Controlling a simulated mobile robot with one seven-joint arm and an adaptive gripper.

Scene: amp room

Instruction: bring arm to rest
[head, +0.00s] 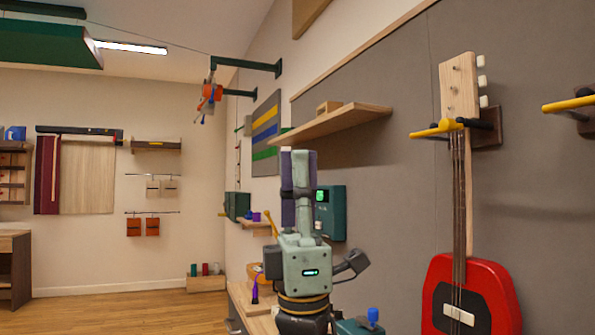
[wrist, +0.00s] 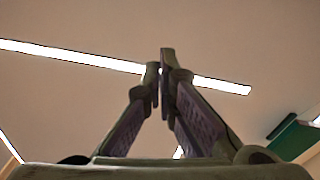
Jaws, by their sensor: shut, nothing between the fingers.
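My arm rises from the lower middle of the head view, with my gripper (head: 299,158) pointing up in front of the grey wall panel. In the wrist view my gripper (wrist: 159,72) is shut, its two fingertips together at the top and nothing held between them. The lower part of my arm is cut off by the bottom edge of the head view.
A red guitar (head: 470,290) hangs on a yellow-armed holder at the right. A wooden shelf (head: 330,124) juts from the wall near my gripper. A teal box (head: 331,212) with a green display is behind my arm. Open wooden floor (head: 130,312) lies left.

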